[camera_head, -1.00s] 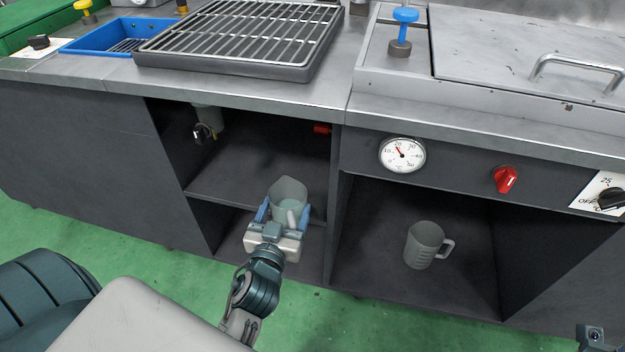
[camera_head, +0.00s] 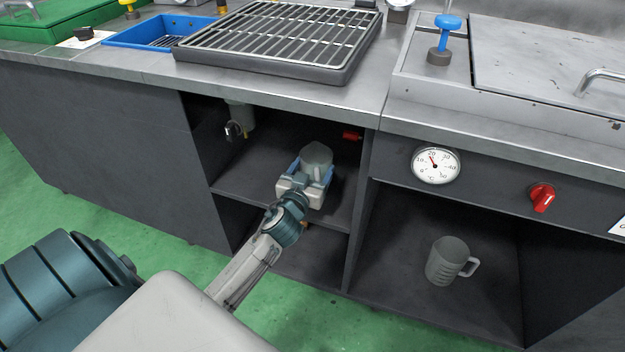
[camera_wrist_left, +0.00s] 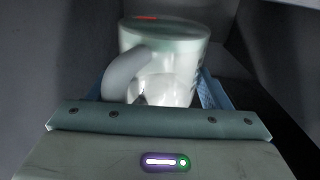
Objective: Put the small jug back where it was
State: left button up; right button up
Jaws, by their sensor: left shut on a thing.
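The small jug (camera_head: 317,156) is a grey, translucent cup with a handle. My left gripper (camera_head: 308,178) is shut on it inside the left cabinet opening, at the height of the upper shelf (camera_head: 240,186). In the left wrist view the jug (camera_wrist_left: 170,60) stands upright between the blue fingers, its handle toward the camera. I cannot tell whether its base touches the shelf. A larger grey jug (camera_head: 446,262) with a handle stands in the right compartment. My right gripper is not in view.
A divider wall (camera_head: 362,210) separates the two compartments. The counter's front edge (camera_head: 280,95) overhangs the opening. A pipe with a black valve (camera_head: 234,130) hangs at the shelf's left, and a small red part (camera_head: 352,135) sits at its right. The shelf is otherwise clear.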

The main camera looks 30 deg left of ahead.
pick_arm(q)
jog(key=shift+f+b, duration=0.9)
jog(key=shift+f, duration=0.95)
jog(key=o, duration=1.1)
jog(key=shift+r, duration=0.1)
jog(key=shift+o, duration=0.2)
